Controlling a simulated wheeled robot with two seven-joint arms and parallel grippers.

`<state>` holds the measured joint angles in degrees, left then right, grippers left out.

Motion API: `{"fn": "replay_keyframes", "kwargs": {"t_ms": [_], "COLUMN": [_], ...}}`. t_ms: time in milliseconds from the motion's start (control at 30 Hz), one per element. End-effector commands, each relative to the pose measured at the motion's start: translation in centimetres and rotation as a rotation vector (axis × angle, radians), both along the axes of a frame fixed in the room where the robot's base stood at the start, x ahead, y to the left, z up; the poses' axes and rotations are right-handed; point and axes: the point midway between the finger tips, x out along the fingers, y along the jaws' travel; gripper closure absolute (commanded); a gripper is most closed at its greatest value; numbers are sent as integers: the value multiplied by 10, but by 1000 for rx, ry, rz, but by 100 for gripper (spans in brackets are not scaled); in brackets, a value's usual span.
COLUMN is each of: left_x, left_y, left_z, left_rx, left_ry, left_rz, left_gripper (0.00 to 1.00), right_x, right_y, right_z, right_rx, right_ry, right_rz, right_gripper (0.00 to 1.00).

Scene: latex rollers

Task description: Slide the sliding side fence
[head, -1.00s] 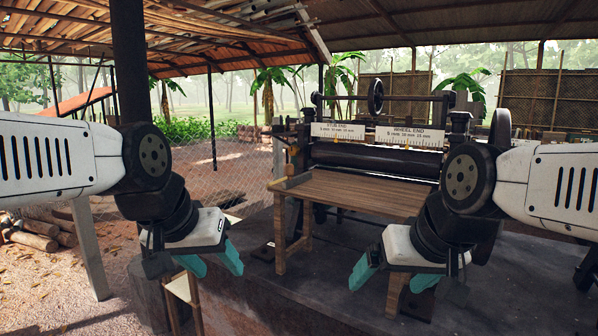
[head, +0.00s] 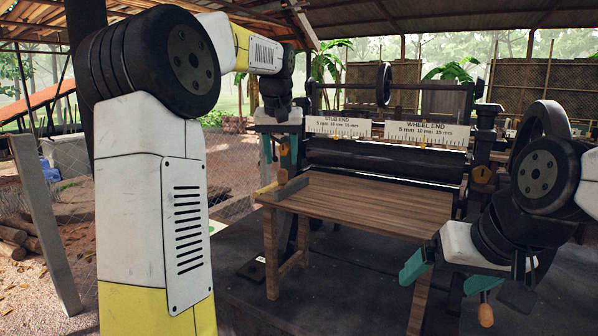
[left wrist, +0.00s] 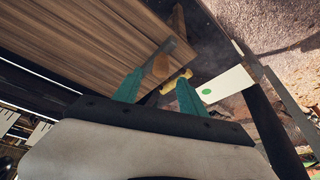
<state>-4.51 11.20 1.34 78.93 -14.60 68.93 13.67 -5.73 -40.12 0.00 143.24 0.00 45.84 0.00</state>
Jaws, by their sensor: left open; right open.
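The wooden feed table (head: 365,205) stands in front of the roller machine (head: 390,155). The side fence (head: 292,189), a short dark grey bar, lies along the table's left edge, with a small yellow piece (head: 266,188) beside it. In the left wrist view the fence (left wrist: 172,52) and the yellow piece (left wrist: 178,80) show just beyond the fingertips. My left gripper (head: 278,152) is open, pointing down above and behind the fence, with nothing between its teal fingers; it also shows in the left wrist view (left wrist: 158,88). My right gripper (head: 449,277) is open and empty in front of the table's right side.
The machine carries white scale plates marked STUB END (head: 338,126) and WHEEL END (head: 425,133). A handwheel (head: 540,125) is at its right. An orange-tan handle (head: 486,315) hangs below my right gripper. The table top is clear apart from its left edge.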

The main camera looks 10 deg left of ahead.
Motion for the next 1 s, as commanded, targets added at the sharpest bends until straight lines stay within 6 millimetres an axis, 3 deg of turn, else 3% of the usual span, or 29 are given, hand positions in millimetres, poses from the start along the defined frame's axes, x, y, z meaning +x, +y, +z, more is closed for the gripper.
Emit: {"fn": "replay_keyframes", "kwargs": {"t_ms": [300, 700, 733, 967, 1000], "left_x": [18, 22, 22, 22, 22], "left_y": [3, 3, 3, 3, 3], "left_z": [-46, -56, -56, -56, -56], "left_rx": [0, -1, -1, -1, -1], "left_ry": [1, -1, -1, -1, -1], "left_rz": [0, 0, 0, 0, 0], "left_gripper": [51, 51, 53, 98, 100], "right_x": [0, 0, 0, 0, 0], "right_y": [0, 0, 0, 0, 0], "right_z": [0, 0, 0, 0, 0], "right_rx": [0, 0, 0, 0, 0], "right_ry": [0, 0, 0, 0, 0], "right_rz": [0, 0, 0, 0, 0], "right_gripper": [9, 9, 9, 9, 9]}}
